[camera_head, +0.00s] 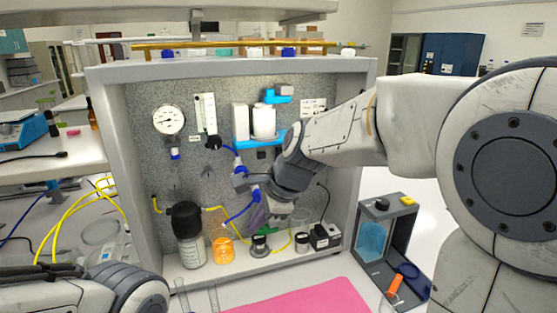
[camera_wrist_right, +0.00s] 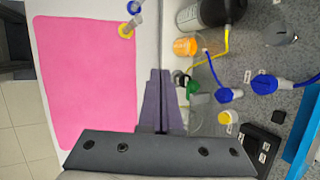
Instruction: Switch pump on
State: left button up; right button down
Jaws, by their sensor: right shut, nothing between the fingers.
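A small black box with labels (camera_head: 325,237) stands at the right end of the rig's floor; it also shows at the lower right of the right wrist view (camera_wrist_right: 258,148). I cannot tell for sure whether it is the pump, and its switch is too small to make out. My right gripper (camera_head: 258,218) reaches into the rig, fingers pointing down, left of the black box and apart from it. In the right wrist view its fingers (camera_wrist_right: 160,75) are together with nothing between them. My left arm shows at the lower left, but its gripper is out of view.
A dark-capped bottle (camera_head: 189,245) and an orange-filled beaker (camera_head: 222,250) stand left of my right gripper. Blue and yellow tubes run close by. A gauge (camera_head: 169,120) and a blue bracket (camera_head: 258,142) are on the back panel. A pink mat (camera_head: 300,300) lies in front.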

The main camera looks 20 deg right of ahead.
jog(key=w+d+r+m+t, duration=0.1)
jog(key=w+d+r+m, duration=0.1)
jog(key=d+m, duration=0.3)
jog(key=w+d+r+m+t+h+p, duration=0.1)
jog(key=w+d+r+m, duration=0.2)
jog(key=w+d+m, duration=0.2)
jog(key=w+d+r+m+t, duration=0.2)
jog(key=w+d+r+m, duration=0.1)
jog(key=d, duration=0.5)
jog(key=w+m, duration=0.1)
jog(key=m, duration=0.1)
jog(key=shift+r+m+h, duration=0.15)
jog(key=shift+m+h, duration=0.25)
jog(key=w+r+p+x, duration=0.2)
jog(key=p+x, duration=0.1)
jog(key=x, duration=0.9)
jog(key=shift+w+a+f+p, duration=0.25)
jog(key=shift+w+a+p, duration=0.1)
jog(key=shift+p, duration=0.05)
jog(key=shift+d, duration=0.1)
